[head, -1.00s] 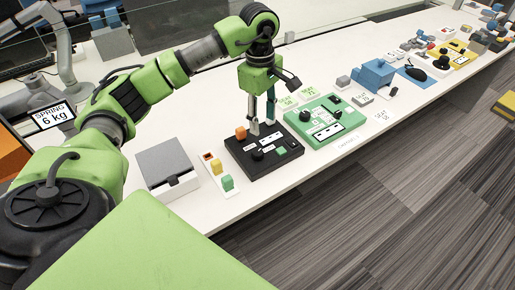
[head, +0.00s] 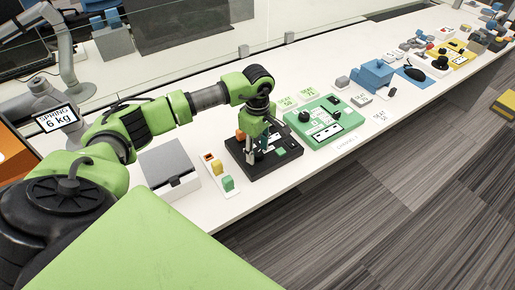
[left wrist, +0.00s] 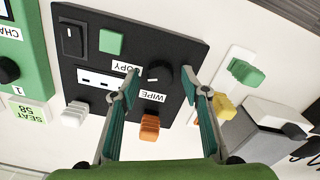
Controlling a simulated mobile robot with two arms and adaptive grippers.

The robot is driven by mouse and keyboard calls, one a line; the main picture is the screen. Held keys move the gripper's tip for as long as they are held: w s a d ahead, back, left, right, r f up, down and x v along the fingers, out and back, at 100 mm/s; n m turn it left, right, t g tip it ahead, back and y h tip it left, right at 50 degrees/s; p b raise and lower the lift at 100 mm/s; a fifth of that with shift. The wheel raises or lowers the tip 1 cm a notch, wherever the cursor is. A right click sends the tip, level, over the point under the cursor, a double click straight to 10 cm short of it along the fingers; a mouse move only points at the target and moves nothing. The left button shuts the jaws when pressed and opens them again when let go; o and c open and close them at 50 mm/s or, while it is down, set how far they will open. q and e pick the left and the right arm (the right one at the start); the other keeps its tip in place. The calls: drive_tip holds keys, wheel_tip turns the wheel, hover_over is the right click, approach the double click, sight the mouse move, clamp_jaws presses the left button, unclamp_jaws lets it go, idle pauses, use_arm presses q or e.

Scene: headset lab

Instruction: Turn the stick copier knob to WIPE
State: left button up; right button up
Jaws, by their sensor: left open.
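The stick copier (head: 289,154) is a flat black box on the white bench, and it fills the middle of the left wrist view (left wrist: 196,47). Its round black knob (left wrist: 158,75) has a small pale mark on its left side. The COPY label (left wrist: 127,67) and the WIPE label (left wrist: 153,97) are beside the knob. My left gripper (left wrist: 162,76) is open, pointing down over the copier, with one fingertip on each side of the knob in the picture. I cannot tell whether they touch it. In the head view, the left gripper (head: 257,151) hides the knob. My right gripper is not in view.
An orange stick (left wrist: 149,126) and a white stick (left wrist: 75,113) stand at the copier's edge. A white strip with green and yellow sticks (head: 217,175) and a grey-lidded box (head: 168,165) lie left. A green device (head: 325,121) stands close on the right.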

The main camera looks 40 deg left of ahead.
use_arm(q)
drive_tip(key=c, duration=1.1)
drive_tip(key=shift+n, duration=0.3)
drive_tip(key=n+b, duration=0.1)
drive_tip(key=n, duration=0.1)
drive_tip(key=shift+f+n, duration=0.1)
drive_tip(key=shift+n, duration=0.2)
drive_tip(key=n+b, duration=0.1)
drive_tip(key=n, duration=0.2)
drive_tip(key=shift+n, duration=0.3)
drive_tip(key=n, duration=0.3)
drive_tip(key=shift+n, duration=2.1)
